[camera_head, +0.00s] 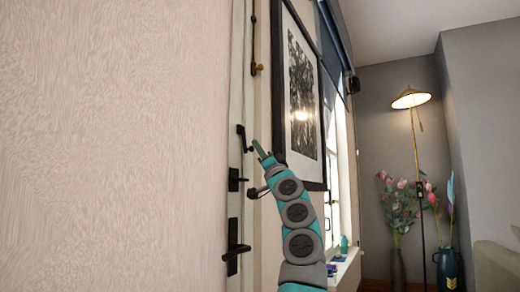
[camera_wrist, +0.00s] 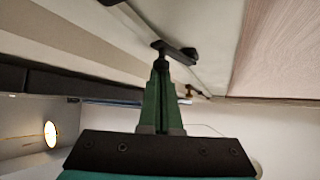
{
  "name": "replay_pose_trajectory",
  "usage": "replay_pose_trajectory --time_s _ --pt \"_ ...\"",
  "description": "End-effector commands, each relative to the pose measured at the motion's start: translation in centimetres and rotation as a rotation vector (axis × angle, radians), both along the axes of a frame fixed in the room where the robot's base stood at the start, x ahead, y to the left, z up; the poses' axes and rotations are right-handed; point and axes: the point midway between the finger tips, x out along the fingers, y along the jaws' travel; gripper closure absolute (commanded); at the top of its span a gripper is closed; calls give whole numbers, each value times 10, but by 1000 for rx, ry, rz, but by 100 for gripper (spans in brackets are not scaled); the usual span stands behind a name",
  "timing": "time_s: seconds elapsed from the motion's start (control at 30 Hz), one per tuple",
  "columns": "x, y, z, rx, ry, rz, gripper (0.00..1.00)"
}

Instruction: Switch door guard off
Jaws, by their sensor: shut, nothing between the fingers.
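The door guard (camera_head: 241,138) is a small black fitting on the pale door edge, above the lock and handle. In the wrist view the door guard (camera_wrist: 180,54) shows as a black bar with a rounded end just beyond my fingertips. My gripper (camera_head: 259,148) has green fingers and is just right of the guard in the head view. In the wrist view my gripper (camera_wrist: 161,66) is shut and empty, its tips overlapping the guard's rounded end. I cannot tell whether they touch it.
Below the guard are a black lock (camera_head: 235,180) and a black door handle (camera_head: 234,250). A brass fitting (camera_head: 257,69) is higher up. A framed picture (camera_head: 302,95) hangs close on the right. A lamp (camera_head: 411,100) and flower vases (camera_head: 398,268) stand farther right.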

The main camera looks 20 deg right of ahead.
Motion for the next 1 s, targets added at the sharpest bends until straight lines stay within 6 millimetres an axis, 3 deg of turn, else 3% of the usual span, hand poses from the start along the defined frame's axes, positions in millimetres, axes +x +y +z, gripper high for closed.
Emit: replay_pose_trajectory --time_s 1.0 --pt "-11 13 -4 77 60 -1 100"
